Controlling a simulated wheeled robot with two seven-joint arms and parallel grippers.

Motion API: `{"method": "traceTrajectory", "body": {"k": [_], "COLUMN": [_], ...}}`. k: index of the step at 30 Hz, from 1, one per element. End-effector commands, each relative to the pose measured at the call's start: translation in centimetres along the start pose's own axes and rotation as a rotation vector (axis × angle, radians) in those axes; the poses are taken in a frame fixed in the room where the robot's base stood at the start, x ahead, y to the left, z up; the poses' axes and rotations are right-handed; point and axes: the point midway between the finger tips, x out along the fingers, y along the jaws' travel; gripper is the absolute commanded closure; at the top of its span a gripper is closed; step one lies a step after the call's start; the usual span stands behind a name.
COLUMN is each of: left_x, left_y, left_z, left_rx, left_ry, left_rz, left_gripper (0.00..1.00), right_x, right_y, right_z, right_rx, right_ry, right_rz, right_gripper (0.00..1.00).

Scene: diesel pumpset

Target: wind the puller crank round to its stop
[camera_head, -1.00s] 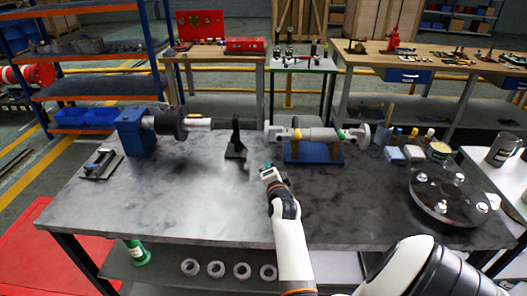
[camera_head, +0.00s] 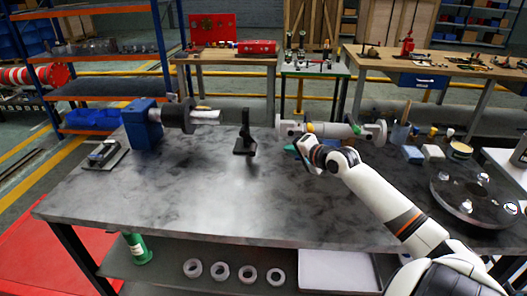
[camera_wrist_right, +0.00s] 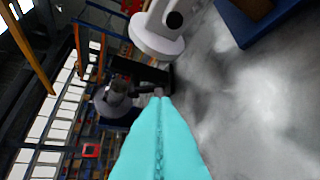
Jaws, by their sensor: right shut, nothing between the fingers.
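I cannot clearly single out the puller crank in either view. On the bench (camera_head: 190,205) a blue block (camera_head: 143,124) carries a shaft with a dark round disc (camera_head: 179,115) at the left. A black upright stand (camera_head: 245,140) is at the middle. A grey cylinder (camera_head: 335,129) with flanged ends lies to the right. My right gripper (camera_head: 299,150) is just in front of the cylinder's left end, shut and empty. In the right wrist view its teal fingers (camera_wrist_right: 158,105) are pressed together, pointing towards the black stand (camera_wrist_right: 150,75), with the pale flange (camera_wrist_right: 165,42) beside them. My left gripper is out of view.
A round plate with bolts (camera_head: 474,190) and small containers including a tin (camera_head: 459,151) are at the bench's right. A small dark device (camera_head: 103,154) is at the left. The front middle of the bench is clear.

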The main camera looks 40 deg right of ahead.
Motion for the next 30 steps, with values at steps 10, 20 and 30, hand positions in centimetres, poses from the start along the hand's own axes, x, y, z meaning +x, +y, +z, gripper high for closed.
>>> {"method": "traceTrajectory", "body": {"k": [10,20,30], "left_x": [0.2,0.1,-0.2], "left_y": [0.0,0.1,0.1], "left_z": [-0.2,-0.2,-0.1], "left_rx": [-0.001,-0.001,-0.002], "left_ry": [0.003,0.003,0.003], "left_rz": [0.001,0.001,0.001], "left_gripper": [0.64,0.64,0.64], "right_x": [5.2,9.7,11.7], "right_y": [0.1,0.2,0.1], "right_z": [0.2,-0.7,-2.7], "right_rx": [0.001,0.002,-0.002], "right_ry": [-0.004,-0.002,-0.004], "right_rz": [0.003,0.003,0.001], "right_gripper": [1.00,1.00,1.00]}}
